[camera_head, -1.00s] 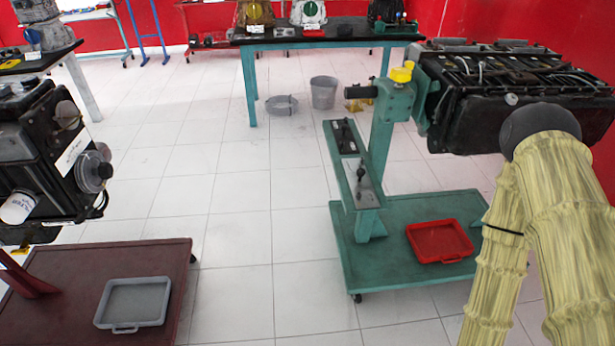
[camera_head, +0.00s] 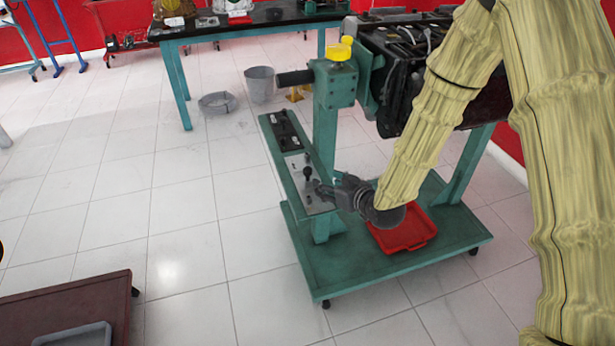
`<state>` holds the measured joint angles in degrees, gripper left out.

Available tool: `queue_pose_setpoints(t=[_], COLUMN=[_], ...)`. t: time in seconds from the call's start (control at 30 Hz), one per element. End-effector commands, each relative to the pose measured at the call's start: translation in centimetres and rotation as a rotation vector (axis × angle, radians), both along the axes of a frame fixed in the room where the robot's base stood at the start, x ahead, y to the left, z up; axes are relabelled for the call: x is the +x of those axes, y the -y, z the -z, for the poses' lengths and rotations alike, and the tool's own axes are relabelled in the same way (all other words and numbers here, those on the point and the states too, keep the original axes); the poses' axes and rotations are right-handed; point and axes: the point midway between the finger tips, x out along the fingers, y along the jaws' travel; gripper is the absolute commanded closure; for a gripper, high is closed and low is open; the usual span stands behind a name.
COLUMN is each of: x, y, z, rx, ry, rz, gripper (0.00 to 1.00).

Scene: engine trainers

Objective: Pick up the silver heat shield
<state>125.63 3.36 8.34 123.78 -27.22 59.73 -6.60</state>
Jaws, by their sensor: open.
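A flat silver piece (camera_head: 296,168) lies in the near half of the narrow green shelf (camera_head: 284,191) on the engine stand. It may be the silver heat shield, but I cannot tell for sure. A small dark part with a knob (camera_head: 307,172) stands on it. My gripper (camera_head: 318,190) is open and reaches in from the right, with its fingers over or beside the near end of the silver piece. I cannot tell whether they touch it. The fingers and wrist hide some of the shelf's right side.
The stand's green post (camera_head: 325,125) rises close behind my gripper, with a dark engine (camera_head: 395,85) beside it. A red tray (camera_head: 408,238) lies on the green base (camera_head: 350,277) below my wrist. Open tiled floor lies left of the stand.

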Motion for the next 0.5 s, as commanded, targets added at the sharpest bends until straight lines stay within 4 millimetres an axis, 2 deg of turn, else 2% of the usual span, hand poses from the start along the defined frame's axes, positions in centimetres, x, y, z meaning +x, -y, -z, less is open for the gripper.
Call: queue_pose_setpoints(t=[0.13, 0.5], x=[1.3, 4.7], y=[-0.8, -2.9], z=[-0.8, 0.9], rx=[0.005, 0.004], ry=[0.033, 0.032], rz=[-0.014, -0.011], gripper=[0.49, 0.49])
